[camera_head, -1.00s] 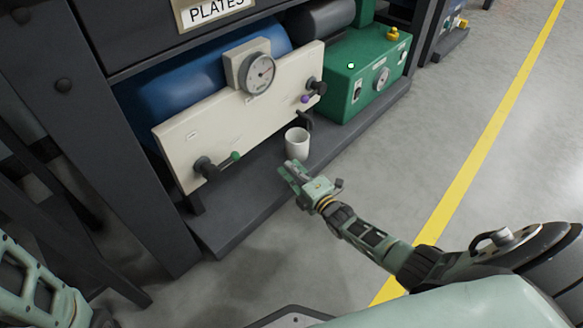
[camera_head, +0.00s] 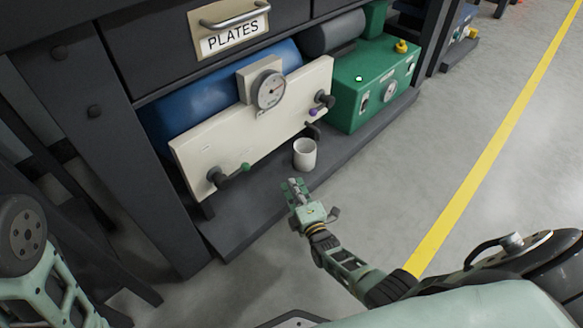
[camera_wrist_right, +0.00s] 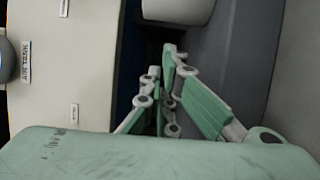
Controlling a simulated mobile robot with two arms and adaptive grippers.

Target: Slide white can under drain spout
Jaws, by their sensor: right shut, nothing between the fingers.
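The white can (camera_head: 305,154), an open cup shape, stands upright on the dark grey base shelf in front of the cream panel. The black drain spout (camera_head: 313,131) sticks out low on the panel's right side, just behind and above the can. I cannot tell whether the can's mouth is directly below it. My right gripper (camera_head: 294,183) is shut and empty, just in front and left of the can, with a small gap. In the right wrist view the can (camera_wrist_right: 178,10) shows at the top edge, beyond the fingers (camera_wrist_right: 168,60). My left gripper is out of view; only its arm shows.
The cream panel (camera_head: 240,128) carries a gauge (camera_head: 269,90) and a green-tipped valve (camera_head: 225,176). A green box (camera_head: 372,85) stands right of the can. The shelf (camera_head: 240,215) is bare left of the gripper. Open floor lies in front.

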